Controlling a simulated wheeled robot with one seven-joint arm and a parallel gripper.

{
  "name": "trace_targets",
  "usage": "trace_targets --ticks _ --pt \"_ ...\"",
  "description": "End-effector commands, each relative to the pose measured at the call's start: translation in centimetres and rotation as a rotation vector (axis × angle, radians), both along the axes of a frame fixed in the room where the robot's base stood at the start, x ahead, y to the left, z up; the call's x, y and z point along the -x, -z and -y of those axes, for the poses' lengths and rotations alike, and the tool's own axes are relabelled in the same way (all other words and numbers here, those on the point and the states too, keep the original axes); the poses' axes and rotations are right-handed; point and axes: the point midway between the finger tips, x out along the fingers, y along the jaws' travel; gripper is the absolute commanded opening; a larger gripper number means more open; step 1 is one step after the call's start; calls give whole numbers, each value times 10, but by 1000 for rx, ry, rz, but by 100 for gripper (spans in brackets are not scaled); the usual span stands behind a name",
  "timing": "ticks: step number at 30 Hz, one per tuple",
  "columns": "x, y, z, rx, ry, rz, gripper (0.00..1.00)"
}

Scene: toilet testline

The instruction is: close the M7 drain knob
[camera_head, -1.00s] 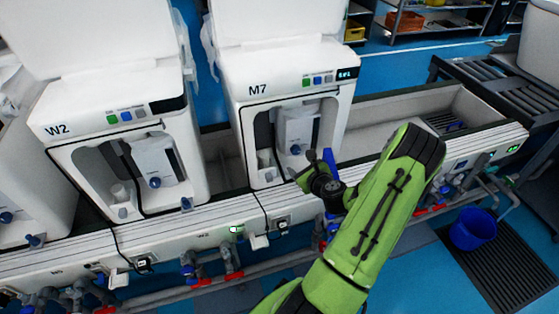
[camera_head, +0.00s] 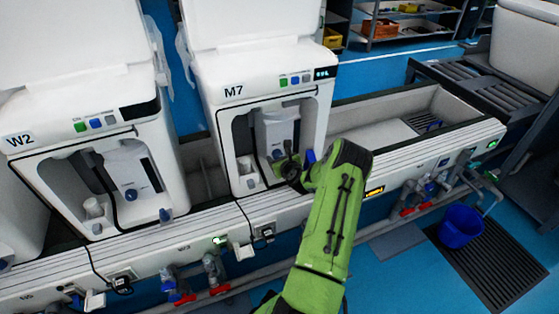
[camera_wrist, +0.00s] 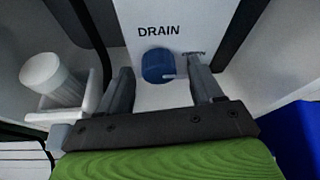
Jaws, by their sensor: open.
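The M7 machine (camera_head: 233,92) is white with an open front recess. Its drain knob (camera_wrist: 158,65) is blue and round, under the printed word DRAIN on a white panel in the wrist view. A thin light bar or pointer shows at its right side. My gripper (camera_wrist: 161,78) is open, with one finger on each side of the knob; I cannot tell whether either touches it. In the head view my gripper (camera_head: 288,165) reaches into the M7 recess, and the knob (camera_head: 278,153) shows small and blurred just past it.
A white cup (camera_wrist: 48,75) stands on a small ledge left of the fingers. A dark cable runs beside it. A blue part (camera_wrist: 301,135) is close at the right. The W2 machine (camera_head: 100,150) stands to the left; an open trough (camera_head: 385,125) lies right of M7.

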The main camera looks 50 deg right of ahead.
Motion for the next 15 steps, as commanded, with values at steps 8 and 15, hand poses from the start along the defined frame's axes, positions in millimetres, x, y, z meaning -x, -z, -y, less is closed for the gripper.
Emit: trace_targets --ticks 8,15 --pt "-1 0 0 0 0 0 59" --pt "-1 0 0 1 0 -1 23"
